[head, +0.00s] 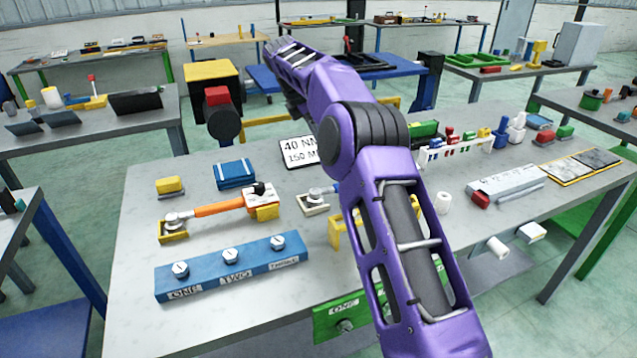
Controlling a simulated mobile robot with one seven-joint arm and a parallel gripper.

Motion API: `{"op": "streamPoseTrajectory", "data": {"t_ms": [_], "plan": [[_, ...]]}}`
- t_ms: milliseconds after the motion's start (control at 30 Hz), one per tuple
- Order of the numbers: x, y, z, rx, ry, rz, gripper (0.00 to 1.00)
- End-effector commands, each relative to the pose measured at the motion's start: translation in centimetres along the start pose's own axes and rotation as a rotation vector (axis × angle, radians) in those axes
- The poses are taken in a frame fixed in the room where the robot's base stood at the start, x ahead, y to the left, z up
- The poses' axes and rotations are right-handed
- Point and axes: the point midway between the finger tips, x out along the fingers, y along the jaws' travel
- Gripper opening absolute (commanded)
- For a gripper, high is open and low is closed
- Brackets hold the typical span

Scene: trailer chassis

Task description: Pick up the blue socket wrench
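A wrench with a blue handle (335,187) lies on the grey workbench (140,260), its silver round head (316,194) in a small pale holder (312,207). My purple arm passes just right of it and hides part of the handle. This looks like the blue socket wrench. An orange-handled wrench (218,208) lies to its left, its left end at a yellow holder (172,231). My arm reaches up and away over the bench, its far end well above and beyond the wrench. I cannot make out gripper fingers there.
A blue block with several bolts (230,270) lies in front. A blue box (235,174), a yellow box (170,186) and a sign (298,151) stand behind. A yellow stand (345,230) is close to my arm. Coloured items crowd the bench's right side.

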Motion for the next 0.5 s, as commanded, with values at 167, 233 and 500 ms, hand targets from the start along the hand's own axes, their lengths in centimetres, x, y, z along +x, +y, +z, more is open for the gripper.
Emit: {"op": "streamPoseTrajectory", "data": {"t_ms": [167,233,500], "plan": [[2.2,-0.6,0.9,-0.029,-0.005,-0.04,0.68],[3.5,-0.7,0.8,-0.031,-0.006,-0.041,0.68],[9.4,-0.9,0.8,-0.029,-0.004,-0.038,0.68]]}}
